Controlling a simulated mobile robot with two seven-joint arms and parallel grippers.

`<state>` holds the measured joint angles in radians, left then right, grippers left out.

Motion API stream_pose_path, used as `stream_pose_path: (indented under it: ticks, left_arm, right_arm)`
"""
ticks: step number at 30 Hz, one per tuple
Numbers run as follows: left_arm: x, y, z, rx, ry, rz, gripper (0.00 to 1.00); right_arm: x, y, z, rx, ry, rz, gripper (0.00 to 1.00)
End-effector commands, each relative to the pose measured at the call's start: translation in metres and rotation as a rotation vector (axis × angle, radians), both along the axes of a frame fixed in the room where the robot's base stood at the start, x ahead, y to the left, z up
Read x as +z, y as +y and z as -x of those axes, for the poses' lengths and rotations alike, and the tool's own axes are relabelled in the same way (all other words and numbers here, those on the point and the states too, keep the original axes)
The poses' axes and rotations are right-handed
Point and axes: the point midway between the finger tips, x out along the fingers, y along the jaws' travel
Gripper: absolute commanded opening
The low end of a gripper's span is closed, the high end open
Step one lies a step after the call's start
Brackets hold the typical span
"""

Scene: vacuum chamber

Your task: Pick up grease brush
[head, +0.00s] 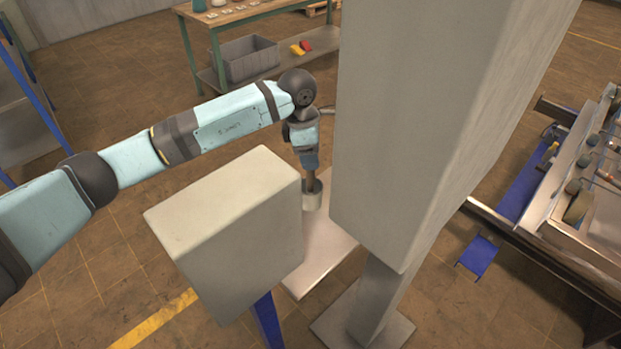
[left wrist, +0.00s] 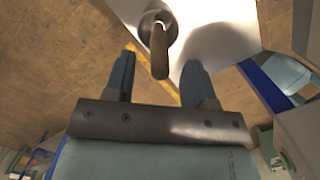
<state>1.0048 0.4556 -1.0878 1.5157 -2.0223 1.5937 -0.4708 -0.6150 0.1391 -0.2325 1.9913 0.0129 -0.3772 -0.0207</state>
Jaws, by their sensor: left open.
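The grease brush shows as a brown handle (head: 311,183) standing up out of a small grey metal cup (head: 312,200). In the left wrist view the handle (left wrist: 159,52) points from the cup (left wrist: 150,24) toward the space between my fingers. My left gripper (head: 311,168) points down just above the cup. In the left wrist view its two fingers (left wrist: 160,68) are apart on either side of the handle, with clear gaps and no visible contact. The brush's lower end is hidden inside the cup. My right gripper is not in view.
The cup stands on a pale plate (head: 318,245). A grey box (head: 225,225) on a blue leg stands close left, and a tall grey column (head: 420,120) close right. A workbench (head: 240,18) with a grey bin (head: 245,60) is behind. Machinery (head: 590,200) is at right.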

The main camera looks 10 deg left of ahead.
Motion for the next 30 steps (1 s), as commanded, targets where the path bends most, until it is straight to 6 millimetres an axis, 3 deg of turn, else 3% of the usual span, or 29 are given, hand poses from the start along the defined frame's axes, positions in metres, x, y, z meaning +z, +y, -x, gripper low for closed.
stream_pose_path:
  ticks: [6,13,18,20,30]
  left_arm:
    - [-0.029,-0.003,0.0,0.001,0.002,-0.001,0.5]
    - [-0.032,-0.004,0.0,0.0,0.0,0.0,0.5]
    - [-0.032,-0.004,0.0,0.0,0.0,0.0,0.11]
    - [-0.032,-0.004,0.0,0.0,0.0,0.0,0.0]
    - [-0.031,-0.003,0.0,0.0,0.0,0.0,0.0]
  right_arm:
    - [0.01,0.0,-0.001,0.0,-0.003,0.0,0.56]
    - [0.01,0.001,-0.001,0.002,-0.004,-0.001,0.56]
    - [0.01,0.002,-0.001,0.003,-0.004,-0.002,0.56]
    - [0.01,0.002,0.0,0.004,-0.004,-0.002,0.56]
    - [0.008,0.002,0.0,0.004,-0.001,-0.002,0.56]
